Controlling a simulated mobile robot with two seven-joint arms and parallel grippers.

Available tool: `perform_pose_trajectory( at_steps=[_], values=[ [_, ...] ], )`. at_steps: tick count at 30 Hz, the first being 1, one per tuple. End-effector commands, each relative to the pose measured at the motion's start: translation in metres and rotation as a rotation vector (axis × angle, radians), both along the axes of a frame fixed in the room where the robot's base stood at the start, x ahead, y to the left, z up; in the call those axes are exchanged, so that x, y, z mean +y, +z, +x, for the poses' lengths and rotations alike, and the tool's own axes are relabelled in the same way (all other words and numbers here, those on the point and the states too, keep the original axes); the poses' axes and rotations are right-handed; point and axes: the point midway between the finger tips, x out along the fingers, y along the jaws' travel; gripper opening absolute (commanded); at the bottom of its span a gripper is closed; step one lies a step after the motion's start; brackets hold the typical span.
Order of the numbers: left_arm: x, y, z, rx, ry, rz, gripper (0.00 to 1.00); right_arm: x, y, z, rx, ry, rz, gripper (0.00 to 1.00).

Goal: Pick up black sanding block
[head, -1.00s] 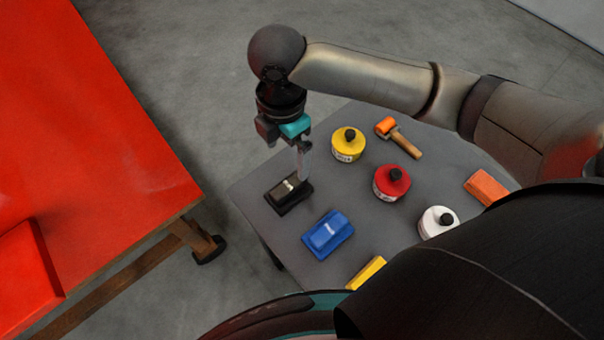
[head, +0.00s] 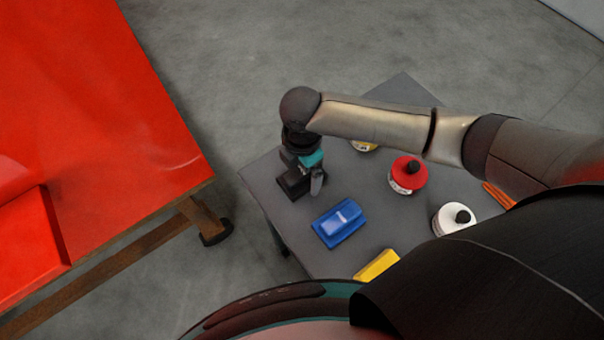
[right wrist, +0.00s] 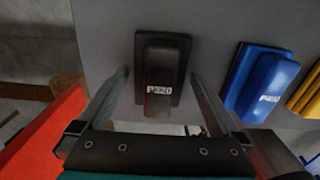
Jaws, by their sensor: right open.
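The black sanding block (head: 291,185) lies on the grey table near its left edge, mostly covered by my right gripper in the head view. In the right wrist view the black block (right wrist: 163,70), marked P320, lies ahead, between the lines of the two fingers. My right gripper (right wrist: 160,80) is open and empty, one finger on each side of the block, with gaps on both sides. In the head view the right gripper (head: 306,187) points down at the block. I cannot tell the exact height left above the table. My left gripper is not in view.
A blue sanding block (head: 339,223) lies close to the black one. A red panel (head: 110,130) on a wooden frame stands left, across a floor gap.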

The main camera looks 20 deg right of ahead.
Motion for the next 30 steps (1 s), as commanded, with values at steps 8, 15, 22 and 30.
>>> perform_pose_trajectory(
  at_steps=[8, 15, 22, 30],
  values=[
    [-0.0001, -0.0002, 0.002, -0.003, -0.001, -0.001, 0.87, 0.0001, -0.003, 0.0002, -0.001, 0.0, 0.0, 0.99],
    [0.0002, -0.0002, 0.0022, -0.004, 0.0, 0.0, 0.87, 0.0, -0.0027, 0.0003, -0.001, -0.001, 0.0, 0.72],
    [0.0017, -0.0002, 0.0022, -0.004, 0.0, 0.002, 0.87, -0.0002, -0.0026, 0.0004, -0.001, -0.001, 0.0, 0.46],
    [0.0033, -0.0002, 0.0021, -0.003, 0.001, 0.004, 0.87, 0.0, -0.0022, 0.0007, -0.002, -0.001, 0.001, 0.18]
  ],
)
